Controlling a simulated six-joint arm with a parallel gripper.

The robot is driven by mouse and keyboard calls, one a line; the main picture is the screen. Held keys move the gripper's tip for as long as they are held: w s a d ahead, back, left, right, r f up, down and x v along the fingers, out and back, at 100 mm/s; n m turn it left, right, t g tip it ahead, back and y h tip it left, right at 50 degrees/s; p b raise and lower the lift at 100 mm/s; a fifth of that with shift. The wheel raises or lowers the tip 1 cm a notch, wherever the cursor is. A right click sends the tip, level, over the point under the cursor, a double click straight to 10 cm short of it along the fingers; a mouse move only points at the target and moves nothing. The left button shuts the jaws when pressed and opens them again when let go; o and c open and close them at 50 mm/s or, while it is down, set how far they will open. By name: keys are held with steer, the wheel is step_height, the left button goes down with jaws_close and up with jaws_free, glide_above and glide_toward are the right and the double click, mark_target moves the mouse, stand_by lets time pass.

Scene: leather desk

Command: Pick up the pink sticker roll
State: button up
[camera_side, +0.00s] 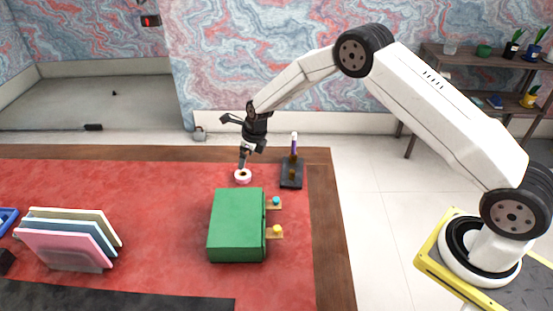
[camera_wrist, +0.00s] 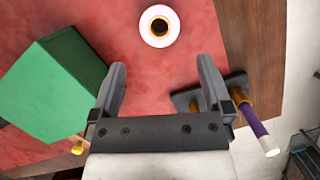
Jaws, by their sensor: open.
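The pink sticker roll (camera_side: 243,176) lies flat on the red desk top near its far edge in the side view. In the wrist view the roll (camera_wrist: 160,26) shows as a pale ring with a tan core and a dark centre, ahead of the fingertips. My gripper (camera_side: 243,160) points down just above the roll in the side view. In the wrist view my gripper (camera_wrist: 162,75) has its fingers apart, with nothing between them.
A green box (camera_side: 236,225) with small knobs stands in front of the roll. A dark stand with a purple-and-white pen (camera_side: 293,150) is just right of it. Upright folders (camera_side: 65,245) and a blue tray (camera_side: 8,220) are at the left. The red surface left of the roll is clear.

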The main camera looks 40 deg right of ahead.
mark_target(243, 172)
steer(key=shift+w+f+m, duration=0.15)
steer(key=shift+f+m, duration=0.05)
steer(key=shift+m, duration=0.1)
steer(key=shift+f, duration=0.1)
steer(key=shift+x, duration=1.2)
steer(key=shift+x, duration=2.55)
steer(key=c, duration=1.2)
